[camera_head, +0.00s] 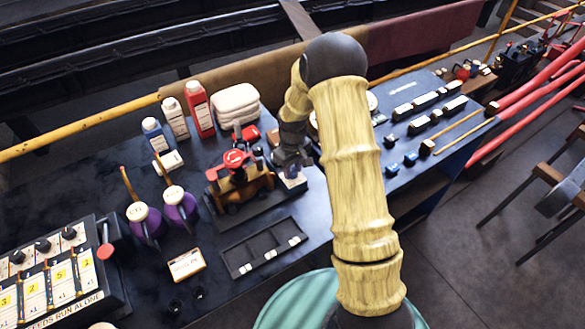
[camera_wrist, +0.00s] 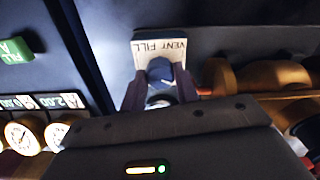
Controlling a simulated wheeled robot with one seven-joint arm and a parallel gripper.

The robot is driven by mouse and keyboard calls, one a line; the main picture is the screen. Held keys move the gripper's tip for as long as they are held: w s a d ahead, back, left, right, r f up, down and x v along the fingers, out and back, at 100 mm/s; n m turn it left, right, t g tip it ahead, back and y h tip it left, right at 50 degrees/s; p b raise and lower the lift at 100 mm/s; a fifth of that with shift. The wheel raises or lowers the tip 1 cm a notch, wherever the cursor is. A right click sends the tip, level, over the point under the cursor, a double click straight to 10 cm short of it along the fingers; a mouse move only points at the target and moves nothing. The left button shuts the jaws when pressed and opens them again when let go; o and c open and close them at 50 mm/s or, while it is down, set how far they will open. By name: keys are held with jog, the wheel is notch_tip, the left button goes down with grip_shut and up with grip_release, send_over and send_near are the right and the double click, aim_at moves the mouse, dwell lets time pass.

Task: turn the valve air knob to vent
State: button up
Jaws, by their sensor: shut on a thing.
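The valve air knob is a small dark-blue knob (camera_wrist: 160,70) in the wrist view, in front of a white plate (camera_wrist: 146,48) marked VENT and FILL, whose letters appear upside down. My gripper (camera_wrist: 159,82) is shut on the knob, one dark finger on each side. Which word the knob points to cannot be told. In the head view my gripper (camera_head: 290,158) reaches down over the same plate (camera_head: 293,183), beside the model locomotive; the arm and fingers hide most of the knob.
The red-and-brown model locomotive (camera_head: 238,182) stands close left of my gripper. A dark compartment tray (camera_head: 262,248) lies in front. Purple oil cans (camera_head: 180,205), bottles (camera_head: 200,108) and folded white cloths (camera_head: 235,103) stand leftward. Round gauges (camera_wrist: 25,135) show in the wrist view.

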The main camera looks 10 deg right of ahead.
aim_at(292, 170)
jog(key=shift+w+r, duration=0.1)
jog(key=o, duration=1)
jog(key=shift+c, duration=0.2)
notch_tip(292, 170, up, 17)
jog(key=b, duration=0.2)
jog(key=shift+r+b, duration=0.15)
jog(key=shift+b, duration=0.2)
jog(key=s+f+m+t, duration=0.2)
jog(key=s+m, duration=0.3)
jog(key=s, duration=1.6)
jog(key=shift+s+f+m+t, duration=0.15)
jog(key=shift+f+m+t, duration=0.15)
jog(key=shift+f, duration=0.05)
